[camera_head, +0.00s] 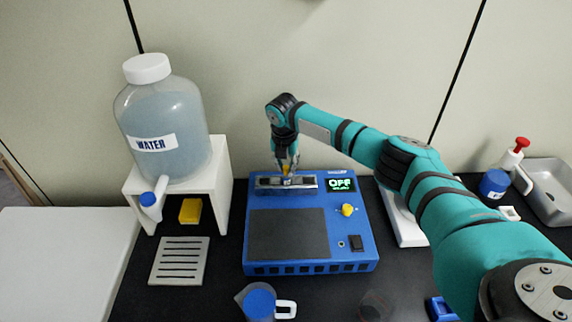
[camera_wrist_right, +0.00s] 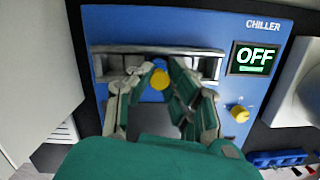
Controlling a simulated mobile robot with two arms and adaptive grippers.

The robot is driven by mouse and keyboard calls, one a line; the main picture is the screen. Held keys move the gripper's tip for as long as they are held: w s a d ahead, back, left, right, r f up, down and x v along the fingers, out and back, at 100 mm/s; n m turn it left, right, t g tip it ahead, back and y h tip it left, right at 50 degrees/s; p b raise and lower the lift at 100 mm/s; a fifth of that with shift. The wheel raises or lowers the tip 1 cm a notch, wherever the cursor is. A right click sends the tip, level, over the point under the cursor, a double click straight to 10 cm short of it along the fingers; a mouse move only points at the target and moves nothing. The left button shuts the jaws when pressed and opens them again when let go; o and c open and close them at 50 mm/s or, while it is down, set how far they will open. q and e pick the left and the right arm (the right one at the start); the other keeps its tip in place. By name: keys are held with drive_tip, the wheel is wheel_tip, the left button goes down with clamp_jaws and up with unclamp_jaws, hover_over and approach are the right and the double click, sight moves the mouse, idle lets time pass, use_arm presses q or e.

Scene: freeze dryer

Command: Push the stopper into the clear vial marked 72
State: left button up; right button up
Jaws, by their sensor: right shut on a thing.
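My right gripper (camera_head: 287,174) points down at the metal rack (camera_head: 262,183) along the back of the blue chiller (camera_head: 314,181). It is shut on a small yellow round thing, perhaps the stopper; this yellow piece (camera_wrist_right: 160,79) shows between the fingers (camera_wrist_right: 161,88) in the right wrist view, in front of the rack (camera_wrist_right: 208,66). The fingers hide what is under the yellow piece. I cannot make out a clear vial or the mark 72. Whether the yellow piece touches a vial cannot be told. My left gripper is not in view.
The chiller display (camera_head: 341,185) reads OFF, above a yellow knob (camera_head: 347,210). A water jug (camera_head: 163,115) on a white stand (camera_head: 221,170) is at the left. A jug with a blue lid (camera_head: 259,303) stands in front.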

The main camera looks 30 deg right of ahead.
drive_tip(key=shift+f, duration=0.15)
drive_tip(key=o, duration=1.3)
drive_tip(key=shift+o, duration=0.2)
drive_tip(key=shift+r+p, duration=2.35)
drive_tip(key=shift+r, duration=0.2)
clamp_jaws()
